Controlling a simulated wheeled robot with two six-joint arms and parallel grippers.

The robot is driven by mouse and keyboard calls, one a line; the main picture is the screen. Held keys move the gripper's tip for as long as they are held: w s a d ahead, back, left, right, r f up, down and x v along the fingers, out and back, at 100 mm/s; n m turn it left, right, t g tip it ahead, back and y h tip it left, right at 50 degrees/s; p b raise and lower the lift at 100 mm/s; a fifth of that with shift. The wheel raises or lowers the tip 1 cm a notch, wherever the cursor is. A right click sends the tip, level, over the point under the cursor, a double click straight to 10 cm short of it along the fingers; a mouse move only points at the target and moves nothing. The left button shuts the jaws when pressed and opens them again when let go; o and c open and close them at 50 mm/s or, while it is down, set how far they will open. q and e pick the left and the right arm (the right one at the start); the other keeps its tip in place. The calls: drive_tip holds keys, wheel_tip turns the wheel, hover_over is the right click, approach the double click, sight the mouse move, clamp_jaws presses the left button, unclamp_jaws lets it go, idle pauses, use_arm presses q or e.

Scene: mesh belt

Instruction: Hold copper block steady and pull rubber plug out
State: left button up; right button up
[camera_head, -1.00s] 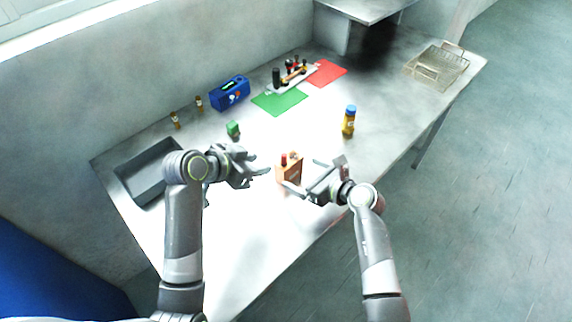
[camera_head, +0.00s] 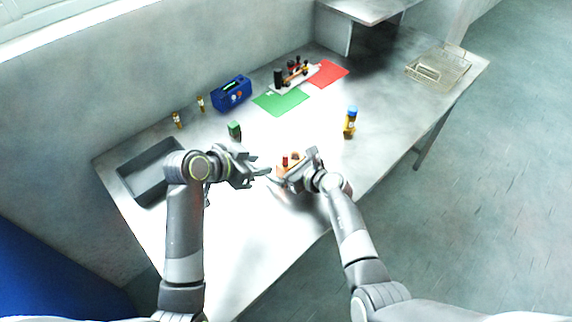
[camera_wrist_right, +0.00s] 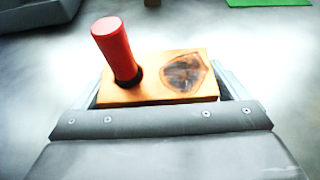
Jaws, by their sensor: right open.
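The copper block (camera_wrist_right: 150,85) stands on the table and shows in the right wrist view as an orange-brown block with a dark round patch on top. The red rubber plug (camera_wrist_right: 116,50) stands in its left side, tilted in that view. In the head view the plug (camera_head: 285,160) and part of the block show, the rest hidden by my right gripper. My right gripper (camera_head: 293,169) is open, with its fingers on either side of the block; contact cannot be told. My left gripper (camera_head: 260,167) is open and empty, just left of the block.
A small green block (camera_head: 234,130) stands behind my left gripper, and a grey tray (camera_head: 126,182) lies at left. A yellow bottle with a blue cap (camera_head: 349,124) is at right. A blue box (camera_head: 232,94), green mat (camera_head: 281,103) and red mat (camera_head: 326,75) lie further back.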

drive_tip(key=shift+c, duration=0.4)
idle(0.5)
drive_tip(key=c, duration=1.1)
idle(0.8)
